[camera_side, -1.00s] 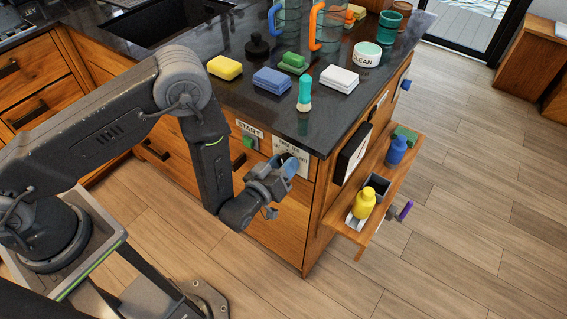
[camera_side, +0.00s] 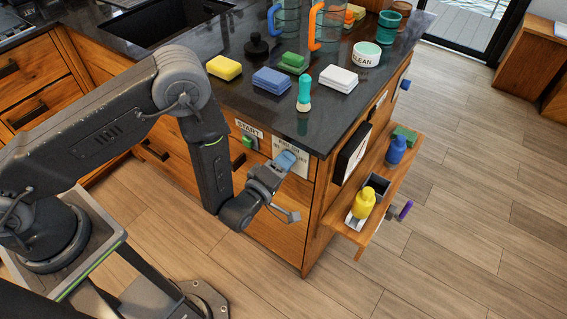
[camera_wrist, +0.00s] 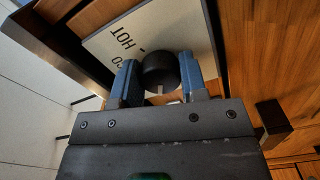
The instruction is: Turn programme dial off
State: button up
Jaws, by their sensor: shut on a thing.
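The programme dial (camera_wrist: 160,66) is a round black knob with a short white mark on its edge, on a pale label plate (camera_wrist: 190,25) on the wooden cabinet front. In the wrist view the mark points toward the bottom of the picture. The plate lettering reads "HOT" and a partly hidden "CO". My gripper (camera_wrist: 160,80) has its two blue fingers on either side of the dial, shut on it. In the side view my gripper (camera_side: 286,159) reaches the label plate (camera_side: 297,157) near the counter corner, and the dial is hidden behind the fingers.
A green START switch (camera_side: 248,142) sits left of the plate. Above are a yellow sponge (camera_side: 225,67), a blue sponge (camera_side: 272,80) and a teal-handled brush (camera_side: 304,93). A side shelf holds a yellow bottle (camera_side: 363,203) and a blue bottle (camera_side: 396,149). The floor in front is clear.

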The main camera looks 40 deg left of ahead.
jog(key=shift+n, duration=0.7)
jog(key=o, duration=0.9)
jog(key=s, duration=1.3)
jog(key=shift+s, duration=0.4)
jog(key=shift+w, duration=0.1)
